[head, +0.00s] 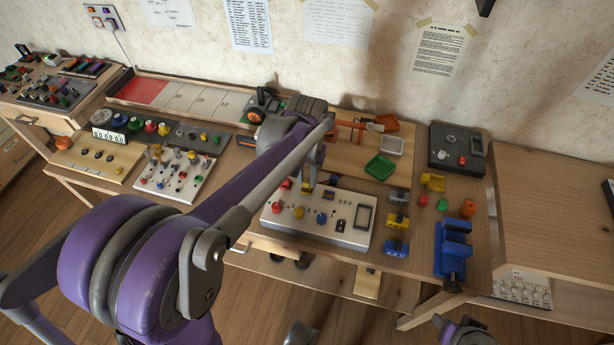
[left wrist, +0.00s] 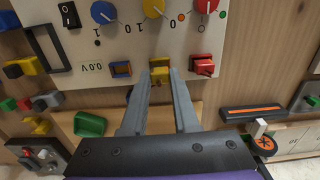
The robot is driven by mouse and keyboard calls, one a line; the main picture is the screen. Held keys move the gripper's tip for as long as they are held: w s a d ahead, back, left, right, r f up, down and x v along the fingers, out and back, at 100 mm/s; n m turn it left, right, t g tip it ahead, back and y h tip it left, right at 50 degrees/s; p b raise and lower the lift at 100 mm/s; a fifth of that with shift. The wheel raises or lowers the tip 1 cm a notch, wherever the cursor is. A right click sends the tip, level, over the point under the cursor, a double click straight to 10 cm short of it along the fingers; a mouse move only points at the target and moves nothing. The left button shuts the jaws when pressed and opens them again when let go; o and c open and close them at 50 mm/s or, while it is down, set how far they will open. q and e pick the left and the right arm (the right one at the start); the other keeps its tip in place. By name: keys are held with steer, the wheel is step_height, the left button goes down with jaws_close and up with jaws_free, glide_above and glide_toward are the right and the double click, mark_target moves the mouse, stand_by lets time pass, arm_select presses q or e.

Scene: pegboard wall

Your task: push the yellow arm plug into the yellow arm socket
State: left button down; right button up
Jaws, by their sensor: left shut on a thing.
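The white panel (head: 290,225) has red, yellow and blue knobs and a row of small sockets along its far edge. In the left wrist view, my left gripper (left wrist: 160,78) is shut on the yellow arm plug (left wrist: 160,74). The plug is at the yellow socket position, between the blue socket (left wrist: 121,69) and a red plug (left wrist: 203,66). The fingers and plug hide the yellow arm socket, so how deep the plug sits cannot be told. In the head view, my left gripper (head: 308,187) reaches down to the panel's far edge, partly behind my arm.
A multi-knob board (head: 175,175) lies to the left.

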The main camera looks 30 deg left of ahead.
mark_target(307, 182)
arm_select(q)
steer(key=shift+f+b, duration=0.45)
steer(key=shift+f, duration=0.25)
steer(key=c, duration=0.6)
jaws_free()
steer(key=shift+r, duration=0.15)
steer(key=shift+r+p, duration=1.85)
steer(key=shift+r, duration=0.6)
steer(key=s+d+r+m+t+p, duration=0.1)
steer(key=s+d+t, duration=0.1)
steer(key=s, duration=0.5)
steer(key=s+d+r+m+t+p, duration=0.1)
steer(key=s+d+r+t+p, duration=0.1)
steer(key=s, duration=0.6)
steer(key=d+t, duration=0.1)
steer(key=d, duration=0.1)
steer(key=shift+s+d+m+p, duration=0.25)
steer(key=shift+d+m+p, duration=0.05)
steer(key=shift+d, duration=0.1)
